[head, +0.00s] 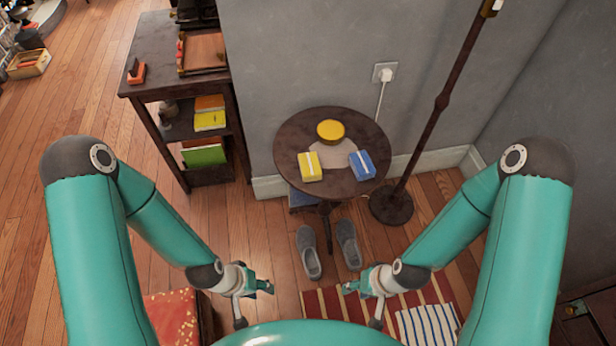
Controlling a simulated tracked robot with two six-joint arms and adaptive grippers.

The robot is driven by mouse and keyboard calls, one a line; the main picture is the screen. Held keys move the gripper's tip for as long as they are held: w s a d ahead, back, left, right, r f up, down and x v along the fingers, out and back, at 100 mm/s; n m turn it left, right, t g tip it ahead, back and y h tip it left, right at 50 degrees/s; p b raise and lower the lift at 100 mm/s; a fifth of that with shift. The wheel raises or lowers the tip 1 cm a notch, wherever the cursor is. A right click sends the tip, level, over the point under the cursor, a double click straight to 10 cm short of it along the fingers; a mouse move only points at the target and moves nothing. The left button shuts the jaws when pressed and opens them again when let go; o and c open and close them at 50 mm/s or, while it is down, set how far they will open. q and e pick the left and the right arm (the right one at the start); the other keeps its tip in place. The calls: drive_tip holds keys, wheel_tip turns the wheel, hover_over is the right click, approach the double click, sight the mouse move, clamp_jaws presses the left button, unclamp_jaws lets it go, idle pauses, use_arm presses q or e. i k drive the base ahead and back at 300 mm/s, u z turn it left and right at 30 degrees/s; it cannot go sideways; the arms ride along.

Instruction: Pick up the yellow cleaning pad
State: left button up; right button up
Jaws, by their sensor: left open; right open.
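The yellow cleaning pad (310,167) lies on the left front part of a small round dark table (290,138). It is a small yellow block with a pale band across it. A blue pad (362,165) of similar shape lies to its right. A round yellow tin-like object (330,131) sits behind them. My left gripper (256,305) is open and empty, low in front of the table and to its left. My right gripper (362,305) is open and empty, low in front of the table. Both are well apart from the pad.
A dark shelf unit (150,84) with books stands left of the table. A lamp pole with a round base (391,205) stands close at the table's right. Grey slippers (308,252) lie on the floor below. A grey wall is behind the table.

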sight(311, 171)
drive_tip(key=u, duration=0.15)
drive_tip(key=k, duration=0.3)
drive_tip(key=u, duration=1.6)
drive_tip(key=k, duration=1.25)
drive_tip(key=z, duration=1.7)
drive_tip(key=i, duration=1.65)
drive_tip(key=z, duration=0.1)
